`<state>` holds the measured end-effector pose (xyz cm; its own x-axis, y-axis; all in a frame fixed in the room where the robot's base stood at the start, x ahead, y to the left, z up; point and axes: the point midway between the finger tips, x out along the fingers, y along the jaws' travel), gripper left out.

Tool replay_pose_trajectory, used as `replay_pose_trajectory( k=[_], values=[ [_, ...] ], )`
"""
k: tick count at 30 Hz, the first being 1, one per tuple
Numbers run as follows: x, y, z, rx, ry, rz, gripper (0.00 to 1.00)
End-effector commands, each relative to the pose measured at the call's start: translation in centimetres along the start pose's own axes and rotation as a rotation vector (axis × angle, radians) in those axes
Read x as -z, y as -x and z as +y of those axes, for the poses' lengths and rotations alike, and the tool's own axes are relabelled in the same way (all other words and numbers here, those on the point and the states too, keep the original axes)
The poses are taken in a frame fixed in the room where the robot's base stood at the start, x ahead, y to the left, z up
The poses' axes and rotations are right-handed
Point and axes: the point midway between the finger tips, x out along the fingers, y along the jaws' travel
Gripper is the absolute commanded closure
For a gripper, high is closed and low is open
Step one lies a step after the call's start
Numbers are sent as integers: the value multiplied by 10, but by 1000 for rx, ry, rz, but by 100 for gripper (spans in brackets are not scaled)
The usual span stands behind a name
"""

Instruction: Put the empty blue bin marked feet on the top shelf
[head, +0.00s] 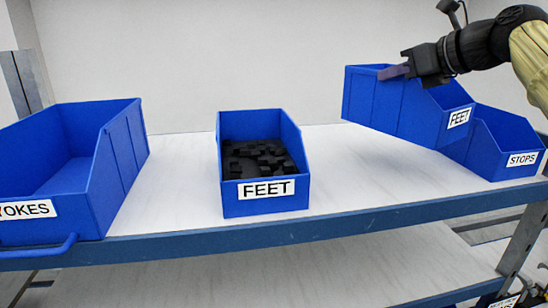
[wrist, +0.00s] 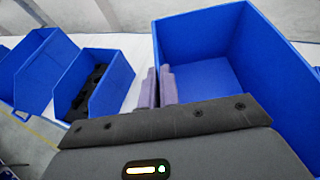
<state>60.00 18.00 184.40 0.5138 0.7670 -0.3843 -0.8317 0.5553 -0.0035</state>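A blue bin marked FEET (head: 405,110) hangs from my gripper (head: 396,72) at the right of the head view. It looks raised above the shelf board and in front of the STOPS bin. In the wrist view my gripper's purple-grey fingers (wrist: 160,88) are closed on one wall of this bin (wrist: 205,80), and its visible inside is empty. A second blue bin marked FEET (head: 265,198) stands on the shelf board (head: 185,205) in the middle, with black parts in it. It also shows left of the fingers in the wrist view (wrist: 115,85).
A blue bin marked YOKES (head: 110,180) stands at the left and looks empty. A blue bin marked STOPS (head: 495,150) stands at the right, partly behind the held bin. Bare board lies between the middle bin and the right side. A lower shelf (head: 330,270) shows beneath.

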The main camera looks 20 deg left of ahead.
Motion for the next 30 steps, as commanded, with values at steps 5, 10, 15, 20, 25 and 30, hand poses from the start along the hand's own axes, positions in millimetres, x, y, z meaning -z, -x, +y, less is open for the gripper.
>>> replay_pose_trajectory(
  k=[5,10,15,20,25,30],
  values=[
    [0,2,-2,5,0,-1,100],
    [7,-4,1,-2,0,0,100],
    [23,-12,4,-6,2,1,100],
    [44,-21,5,-7,2,1,100],
    [52,-25,5,-7,4,-2,100],
    [52,-24,4,-6,4,-3,100]
  ],
)
